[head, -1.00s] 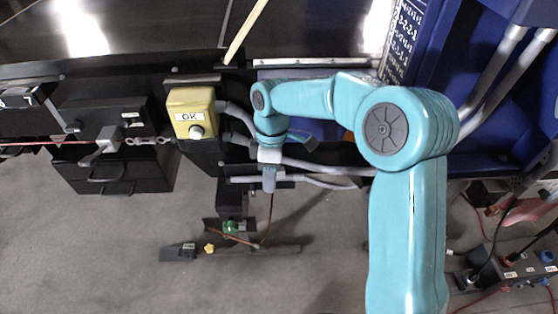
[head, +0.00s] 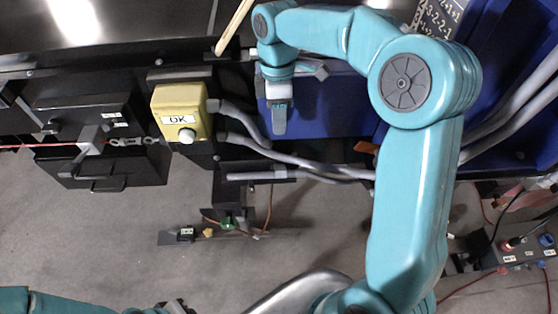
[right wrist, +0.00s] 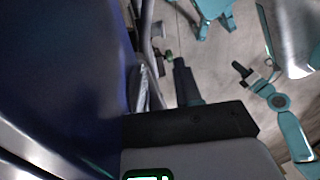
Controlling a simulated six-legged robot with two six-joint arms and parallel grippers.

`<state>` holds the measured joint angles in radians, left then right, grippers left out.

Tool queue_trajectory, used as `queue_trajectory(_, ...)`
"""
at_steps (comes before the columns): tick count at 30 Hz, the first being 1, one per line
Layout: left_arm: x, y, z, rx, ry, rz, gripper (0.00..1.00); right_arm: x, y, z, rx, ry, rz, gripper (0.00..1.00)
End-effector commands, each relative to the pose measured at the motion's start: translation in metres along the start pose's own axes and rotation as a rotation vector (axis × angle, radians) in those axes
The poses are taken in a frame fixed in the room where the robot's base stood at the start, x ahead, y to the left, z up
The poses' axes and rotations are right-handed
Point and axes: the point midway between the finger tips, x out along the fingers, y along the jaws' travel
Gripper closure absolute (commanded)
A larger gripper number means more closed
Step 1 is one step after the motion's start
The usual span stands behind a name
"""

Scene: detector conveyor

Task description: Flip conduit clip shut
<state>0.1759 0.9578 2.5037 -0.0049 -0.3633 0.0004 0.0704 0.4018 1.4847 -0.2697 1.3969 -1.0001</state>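Grey conduits (head: 310,165) run from the yellow OK box (head: 180,112) rightward along the black frame. I cannot make out the clip itself; a small orange part (head: 366,147) shows beside the conduits, and I cannot tell what it is. My right gripper (head: 279,122) hangs above the conduits, apart from them, in front of the blue panel. Its fingers look together and empty in the right wrist view (right wrist: 184,75). My left arm only shows at the bottom left edge of the head view; a small dark end piece in the right wrist view (right wrist: 243,73) may be its gripper.
Black boxes with handles (head: 95,140) and a red cord stand at the left. A blue bin (head: 325,105) lies behind my right gripper. A wooden stick (head: 233,27) leans at the top. A power box (head: 515,245) stands at the right.

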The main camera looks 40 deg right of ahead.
Motion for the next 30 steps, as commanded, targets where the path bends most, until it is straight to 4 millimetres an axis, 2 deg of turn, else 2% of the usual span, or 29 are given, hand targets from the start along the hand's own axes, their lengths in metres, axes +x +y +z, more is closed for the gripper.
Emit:
queue_trajectory(5, -0.001, 0.000, 0.001, 0.000, -0.002, 0.000, 1.00, 0.027, -0.005, 0.001, -0.001, -0.003, -0.004, 0.66)
queue_trajectory(18, -0.010, 0.003, 0.001, 0.000, -0.001, 0.000, 1.00, 0.128, -0.005, 0.001, 0.001, -0.002, -0.005, 0.66)
queue_trajectory(24, -0.012, 0.004, 0.001, 0.000, -0.001, 0.000, 1.00, 0.154, -0.003, 0.000, 0.000, -0.001, -0.002, 0.66)
queue_trajectory(30, -0.012, 0.004, 0.001, 0.000, -0.001, 0.000, 1.00, 0.160, -0.001, 0.000, 0.001, 0.000, 0.000, 0.66)
